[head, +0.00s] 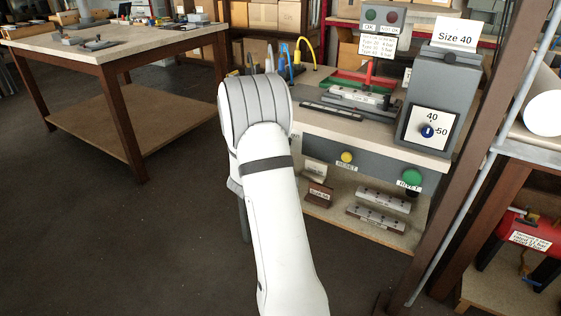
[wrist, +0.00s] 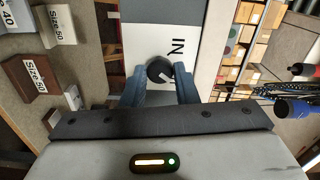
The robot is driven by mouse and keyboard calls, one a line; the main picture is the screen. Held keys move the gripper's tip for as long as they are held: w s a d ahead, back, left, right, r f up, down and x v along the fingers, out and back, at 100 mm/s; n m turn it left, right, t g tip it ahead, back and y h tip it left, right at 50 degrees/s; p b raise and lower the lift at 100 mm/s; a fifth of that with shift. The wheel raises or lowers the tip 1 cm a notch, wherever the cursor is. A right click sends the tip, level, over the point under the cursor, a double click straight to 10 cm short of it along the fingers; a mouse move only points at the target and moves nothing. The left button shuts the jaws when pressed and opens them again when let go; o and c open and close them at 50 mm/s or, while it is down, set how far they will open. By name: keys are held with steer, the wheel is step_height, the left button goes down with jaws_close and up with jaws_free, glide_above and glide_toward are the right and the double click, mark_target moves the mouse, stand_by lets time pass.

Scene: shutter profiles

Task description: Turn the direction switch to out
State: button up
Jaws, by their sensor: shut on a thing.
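The direction switch is a round black knob (wrist: 158,67) with a white pointer mark on a white plate (wrist: 145,38) in the wrist view. The word IN stands to the upper right of the knob. The white mark shows at the knob's lower right. No OUT label is visible. My gripper (wrist: 161,80) has its two blue fingers on either side of the knob, shut on it. In the head view my arm hides the gripper and the switch.
The workbench has a grey box with a 40/50 dial (head: 428,131), a yellow RESET button (head: 347,157) and a green RIVET button (head: 411,178). Profile blocks (head: 376,220) lie on its lower shelf. Another table (head: 120,45) stands at the left, with open floor between.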

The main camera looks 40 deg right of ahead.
steer(key=shift+s+d+m+b, duration=0.1)
steer(key=shift+m+b, duration=0.8)
steer(key=shift+b, duration=0.3)
steer(key=o, duration=1)
steer(key=shift+p+v, duration=0.6)
steer(key=shift+v, duration=3.35)
